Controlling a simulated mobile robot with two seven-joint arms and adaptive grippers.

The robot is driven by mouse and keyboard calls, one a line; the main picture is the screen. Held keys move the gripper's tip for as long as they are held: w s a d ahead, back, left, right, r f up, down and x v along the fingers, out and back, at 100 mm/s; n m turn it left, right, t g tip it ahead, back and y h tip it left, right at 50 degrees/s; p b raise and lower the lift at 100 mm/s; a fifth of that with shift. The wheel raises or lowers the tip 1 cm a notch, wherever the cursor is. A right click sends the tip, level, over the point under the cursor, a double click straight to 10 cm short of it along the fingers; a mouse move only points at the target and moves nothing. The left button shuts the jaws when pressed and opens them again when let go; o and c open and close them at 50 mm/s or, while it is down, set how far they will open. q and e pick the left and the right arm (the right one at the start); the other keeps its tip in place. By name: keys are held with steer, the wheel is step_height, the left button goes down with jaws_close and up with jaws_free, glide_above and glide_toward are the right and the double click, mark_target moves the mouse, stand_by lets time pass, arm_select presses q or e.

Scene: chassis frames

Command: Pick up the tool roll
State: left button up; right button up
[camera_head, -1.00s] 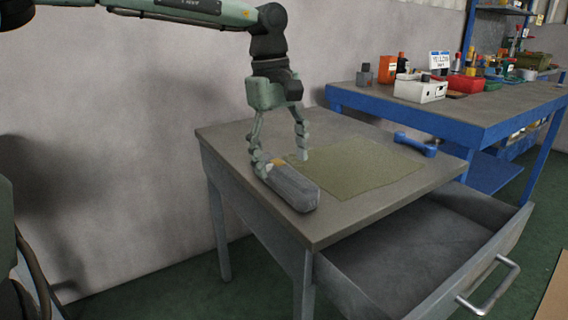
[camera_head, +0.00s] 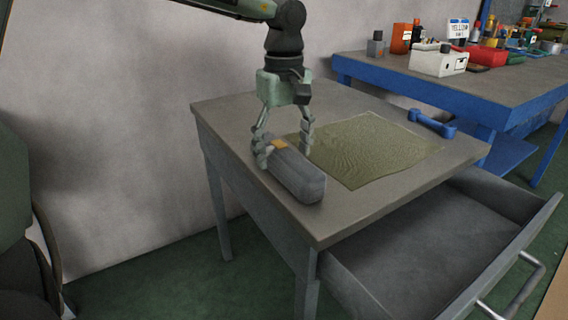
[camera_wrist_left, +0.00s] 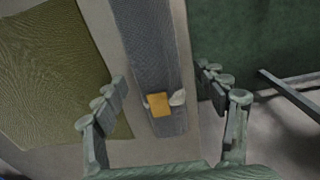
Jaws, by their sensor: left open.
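The tool roll is a long dark grey bundle (camera_head: 297,175) with an orange-yellow tag, lying near the left edge of the grey table (camera_head: 233,112). In the left wrist view the tool roll (camera_wrist_left: 148,55) runs up the middle, with its tag and a small pale piece at the near end. My left gripper (camera_head: 284,152) is open and points down over the tagged end, with one finger on each side of the roll. In the left wrist view the gripper's fingers (camera_wrist_left: 167,112) stand apart from the roll's sides. My right gripper is not in view.
An olive cloth mat (camera_head: 370,150) lies flat beside the roll. The table's drawer (camera_head: 440,245) is pulled open. A blue workbench (camera_head: 470,88) with several containers stands behind.

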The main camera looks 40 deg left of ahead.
arm_select(q)
steer(key=shift+f, duration=0.65)
steer(key=shift+c, duration=0.4)
steer(key=shift+w+r, duration=0.1)
jaws_close()
